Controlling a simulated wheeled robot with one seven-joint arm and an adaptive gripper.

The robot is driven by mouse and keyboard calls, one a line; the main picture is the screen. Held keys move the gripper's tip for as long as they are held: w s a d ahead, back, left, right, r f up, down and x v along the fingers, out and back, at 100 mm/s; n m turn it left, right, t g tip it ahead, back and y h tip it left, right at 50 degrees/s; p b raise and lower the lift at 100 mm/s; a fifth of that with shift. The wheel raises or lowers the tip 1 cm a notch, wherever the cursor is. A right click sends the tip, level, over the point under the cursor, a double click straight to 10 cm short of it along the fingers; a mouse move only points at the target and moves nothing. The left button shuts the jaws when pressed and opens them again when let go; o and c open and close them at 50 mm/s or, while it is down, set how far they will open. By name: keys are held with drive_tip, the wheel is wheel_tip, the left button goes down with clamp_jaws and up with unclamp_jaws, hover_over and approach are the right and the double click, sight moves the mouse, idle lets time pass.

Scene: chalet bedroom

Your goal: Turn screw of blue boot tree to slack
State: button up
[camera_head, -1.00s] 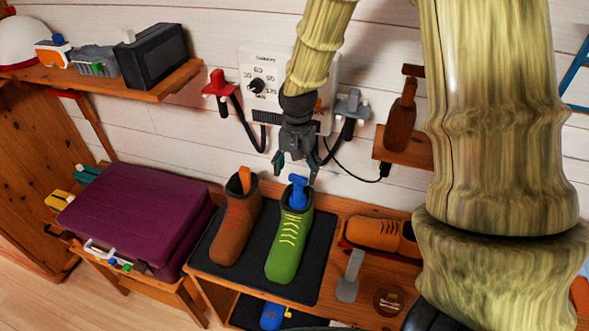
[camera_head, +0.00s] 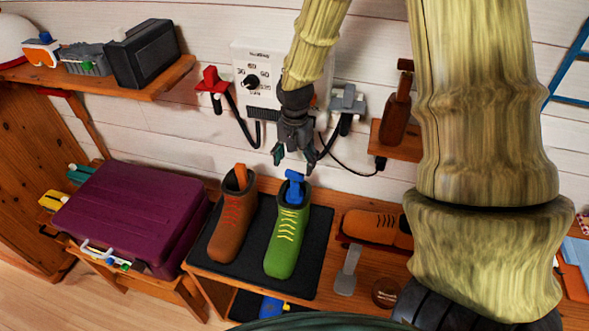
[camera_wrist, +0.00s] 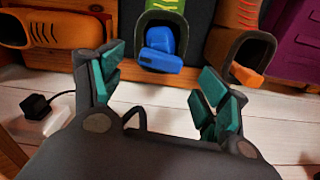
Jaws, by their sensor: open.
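The blue boot tree (camera_head: 295,187) sits in the opening of the green boot (camera_head: 286,240), its blue top standing out of the boot. The blue boot tree also shows in the wrist view (camera_wrist: 161,50), between and beyond my fingertips. My gripper (camera_head: 293,158) is open and empty, just above and behind the blue boot tree, apart from it. In the wrist view its teal finger pads (camera_wrist: 160,82) are spread wide. The boot tree's lower part is hidden inside the boot. I cannot make out its screw apart from the blue top.
A brown boot (camera_head: 231,225) with an orange boot tree stands left of the green boot on a black mat (camera_head: 312,270). A wall dryer unit (camera_head: 252,65) with hoses is behind my gripper. An orange shoe (camera_head: 372,228) lies at right, a purple suitcase (camera_head: 130,215) at left.

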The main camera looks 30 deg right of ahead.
sight(295, 173)
drive_tip(key=shift+f+p, duration=0.35)
drive_tip(key=shift+f, duration=1.8)
drive_tip(key=c, duration=1)
drive_tip(key=shift+c, duration=0.2)
drive_tip(key=shift+r+n+p, duration=0.1)
drive_tip(key=shift+n+p, duration=0.35)
drive_tip(key=shift+n, duration=0.25)
drive_tip(key=shift+n+p, duration=0.6)
drive_tip(key=shift+n, duration=1.3)
